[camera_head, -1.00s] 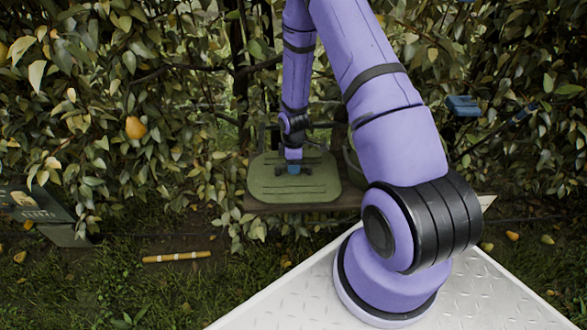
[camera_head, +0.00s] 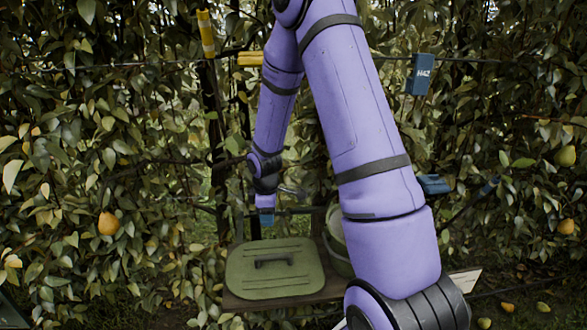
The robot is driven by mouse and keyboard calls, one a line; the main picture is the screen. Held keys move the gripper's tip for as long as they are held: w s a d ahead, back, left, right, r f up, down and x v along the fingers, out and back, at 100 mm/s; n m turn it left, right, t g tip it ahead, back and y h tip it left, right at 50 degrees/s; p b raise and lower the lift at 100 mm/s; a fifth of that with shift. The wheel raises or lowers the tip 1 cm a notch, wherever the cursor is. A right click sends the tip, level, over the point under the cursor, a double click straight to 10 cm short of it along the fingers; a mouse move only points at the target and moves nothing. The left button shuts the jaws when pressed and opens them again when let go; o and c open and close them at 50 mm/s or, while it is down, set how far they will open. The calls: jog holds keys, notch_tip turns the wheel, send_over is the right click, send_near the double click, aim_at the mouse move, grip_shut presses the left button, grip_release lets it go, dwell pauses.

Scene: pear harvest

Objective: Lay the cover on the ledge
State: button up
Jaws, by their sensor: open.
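The cover (camera_head: 250,288) is a flat, green, rounded-square lid with a dark handle (camera_head: 274,259) on top. It lies flat on the wooden ledge (camera_head: 318,293) in the head view. My gripper (camera_head: 265,217) is above the cover's far edge, apart from the handle. It is open and empty, with its blue end pointing down. The fingertips are small and hard to make out.
A pale green bucket (camera_head: 337,245) stands on the ledge right of the cover, partly hidden by my arm. A blue box marked H42 (camera_head: 419,75) hangs at upper right. Dense pear foliage surrounds the ledge, with a pear (camera_head: 108,224) at left.

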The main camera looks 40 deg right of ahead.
jog(key=s+a+r+m+t, duration=0.1)
jog(key=s+a+r+m, duration=0.15)
jog(key=r, duration=0.55)
jog(key=s+a+r+m, duration=0.1)
jog(key=s+a+r, duration=0.15)
jog(key=r, duration=0.45)
jog(key=s+a+r+m+t, duration=0.15)
jog(key=s+r, duration=0.25)
jog(key=r, duration=0.4)
jog(key=s+a+r+m+t, duration=0.1)
jog(key=s+a+r+m, duration=0.1)
jog(key=s+r, duration=0.3)
jog(key=s+a+r+m+t, duration=0.1)
jog(key=s+r, duration=0.4)
jog(key=s, duration=0.7)
jog(key=shift+s+a+m+y, duration=0.35)
jog(key=shift+a+m, duration=0.55)
jog(key=shift+a, duration=0.3)
